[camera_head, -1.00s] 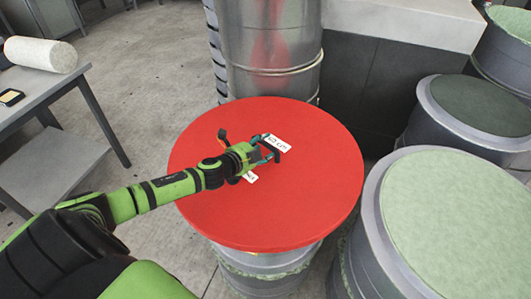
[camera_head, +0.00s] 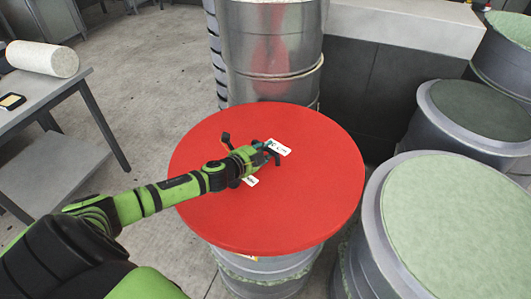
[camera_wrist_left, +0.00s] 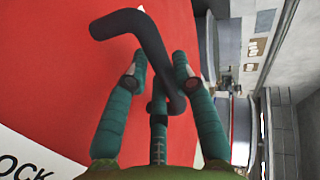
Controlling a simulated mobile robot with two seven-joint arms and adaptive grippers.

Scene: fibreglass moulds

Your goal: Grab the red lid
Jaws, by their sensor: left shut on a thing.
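The red lid (camera_head: 310,205) is a wide round disc lying on top of a metal drum (camera_head: 265,280). White labels lie near its middle. My left gripper (camera_head: 268,152) reaches in from the left over the lid's middle. In the left wrist view its teal fingers (camera_wrist_left: 159,72) are shut on the lid's dark bent handle (camera_wrist_left: 152,28), which passes between them. The gripper hides part of the handle in the head view. My right gripper is out of view.
A tall shiny metal drum (camera_head: 268,45) stands right behind the lid. Drums with pale green tops (camera_head: 455,225) and a darker top (camera_head: 482,108) crowd the right side. A grey table (camera_head: 50,90) with a white roll (camera_head: 42,58) stands at the left. Floor between is clear.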

